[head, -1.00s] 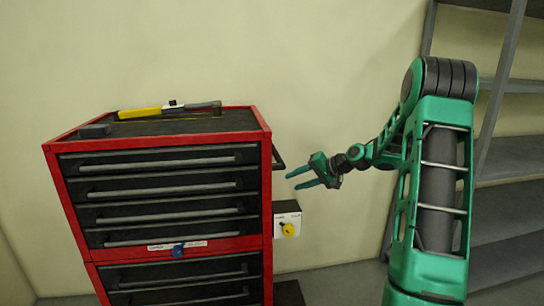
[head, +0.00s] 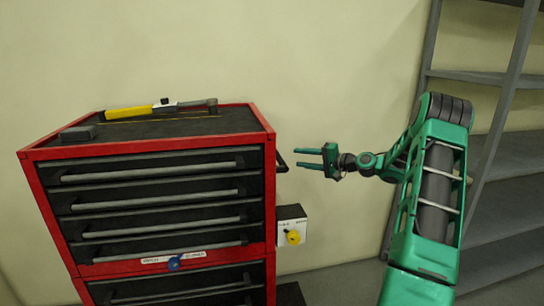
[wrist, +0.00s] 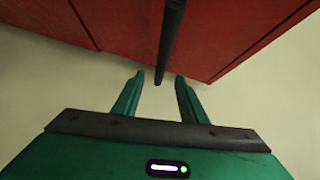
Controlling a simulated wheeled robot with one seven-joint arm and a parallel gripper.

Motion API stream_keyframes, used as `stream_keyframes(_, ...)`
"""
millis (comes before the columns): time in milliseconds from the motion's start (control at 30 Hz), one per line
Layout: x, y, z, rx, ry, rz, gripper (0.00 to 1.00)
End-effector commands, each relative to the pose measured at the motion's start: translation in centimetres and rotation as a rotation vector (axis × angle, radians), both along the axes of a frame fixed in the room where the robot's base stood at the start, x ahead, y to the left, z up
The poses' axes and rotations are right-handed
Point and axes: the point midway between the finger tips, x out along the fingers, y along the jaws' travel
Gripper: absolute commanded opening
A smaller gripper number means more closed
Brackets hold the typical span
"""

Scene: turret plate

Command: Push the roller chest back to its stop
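The roller chest (head: 152,155) is red with black drawers and stands at the left of the head view. A black side handle (head: 281,162) sticks out from its right side near the top. My gripper (head: 312,158) is open and level with this handle, its fingers pointing left toward it. In the wrist view the chest's red side (wrist: 225,25) fills the top, and the dark handle bar (wrist: 171,40) runs down toward the gap between my open fingers (wrist: 160,88). Whether the bar's end lies between the fingertips I cannot tell. The chest's stop is not discernible.
A yellow-handled tool (head: 160,108) and a dark block (head: 78,133) lie on the chest top. A box with a yellow knob (head: 292,230) is right of the chest. Grey shelving (head: 500,160) stands at the right, behind my arm. Bare wall lies behind the gripper.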

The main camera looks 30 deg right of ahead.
Motion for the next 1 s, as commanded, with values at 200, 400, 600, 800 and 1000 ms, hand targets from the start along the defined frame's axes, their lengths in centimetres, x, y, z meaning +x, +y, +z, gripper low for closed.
stream_keyframes(200, 3.5, 3.5, -0.4, 0.0, -0.002, 0.026, 0.39)
stream_keyframes(400, 6.8, 5.6, -0.9, -0.001, 0.0, 0.03, 0.39)
stream_keyframes(600, 9.0, 7.0, -1.3, 0.001, -0.001, 0.031, 0.39)
stream_keyframes(800, 9.9, 7.5, -1.3, 0.0, -0.001, 0.03, 0.39)
stream_keyframes(1000, 10.0, 7.5, -1.4, -0.001, 0.0, 0.03, 0.39)
